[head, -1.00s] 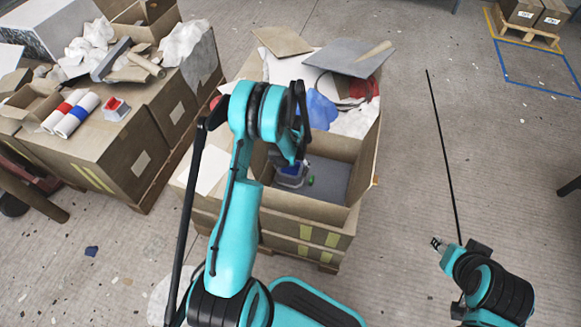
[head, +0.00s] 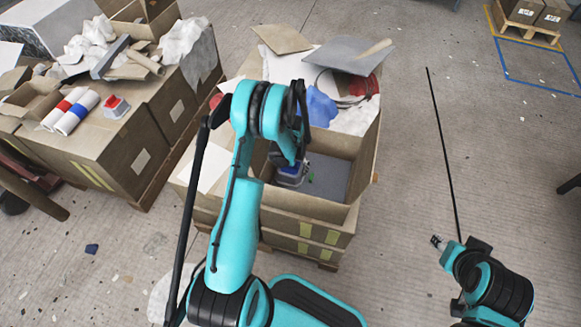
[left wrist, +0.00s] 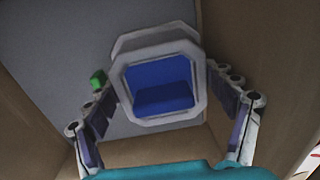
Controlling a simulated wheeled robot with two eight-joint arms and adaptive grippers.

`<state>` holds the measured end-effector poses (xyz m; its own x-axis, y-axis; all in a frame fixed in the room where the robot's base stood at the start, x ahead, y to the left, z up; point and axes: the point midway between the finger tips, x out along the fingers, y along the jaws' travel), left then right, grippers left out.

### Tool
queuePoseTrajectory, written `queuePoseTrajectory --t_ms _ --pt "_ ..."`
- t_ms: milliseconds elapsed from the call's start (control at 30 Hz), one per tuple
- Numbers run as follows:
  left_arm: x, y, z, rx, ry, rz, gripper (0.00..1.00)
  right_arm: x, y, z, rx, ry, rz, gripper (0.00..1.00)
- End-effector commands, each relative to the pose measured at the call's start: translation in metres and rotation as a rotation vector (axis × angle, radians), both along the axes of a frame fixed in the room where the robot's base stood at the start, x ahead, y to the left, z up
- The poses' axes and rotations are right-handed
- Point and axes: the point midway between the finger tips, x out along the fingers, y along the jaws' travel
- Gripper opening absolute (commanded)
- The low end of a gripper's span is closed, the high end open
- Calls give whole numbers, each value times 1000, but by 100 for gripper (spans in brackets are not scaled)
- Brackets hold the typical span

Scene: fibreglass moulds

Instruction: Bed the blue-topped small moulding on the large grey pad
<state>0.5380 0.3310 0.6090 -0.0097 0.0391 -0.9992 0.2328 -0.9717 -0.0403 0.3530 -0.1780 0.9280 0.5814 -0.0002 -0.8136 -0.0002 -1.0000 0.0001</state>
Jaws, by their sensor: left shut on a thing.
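The blue-topped small moulding (left wrist: 161,103), a grey eight-sided frame around a recessed blue middle, is between the fingers of my left gripper (left wrist: 160,85), which is shut on it. In the head view the moulding (head: 291,178) shows low inside the open cardboard box, partly hidden by my left gripper (head: 288,155). The large grey pad (left wrist: 55,60) lies flat on the box floor and also shows in the head view (head: 332,176). The moulding is over the pad; I cannot tell whether it touches. My right gripper (head: 437,241) is far off at the right, its fingers too small to read.
Cardboard walls (left wrist: 245,60) stand close around my left gripper. A small green thing (left wrist: 97,79) lies beside the moulding. Behind the compartment are a grey board (head: 345,55) and a blue cloth (head: 319,107). A red-topped moulding (head: 116,107) sits on the left boxes.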

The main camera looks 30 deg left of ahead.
Motion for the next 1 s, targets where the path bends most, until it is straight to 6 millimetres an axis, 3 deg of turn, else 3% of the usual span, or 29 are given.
queuePoseTrajectory --t_ms 100,133,200,633,1000 --pt "0 0 -2 0 0 0 42 0 0 0 0 0 0 40" --pt "0 0 -3 0 0 0 86 0 0 0 0 0 0 40" --pt "0 0 -2 0 0 0 100 0 0 0 0 0 0 40" --pt "0 0 5 1 0 1 100 0 0 0 0 0 0 40" --pt "1 -3 80 1 0 0 100 0 0 0 0 0 0 40"
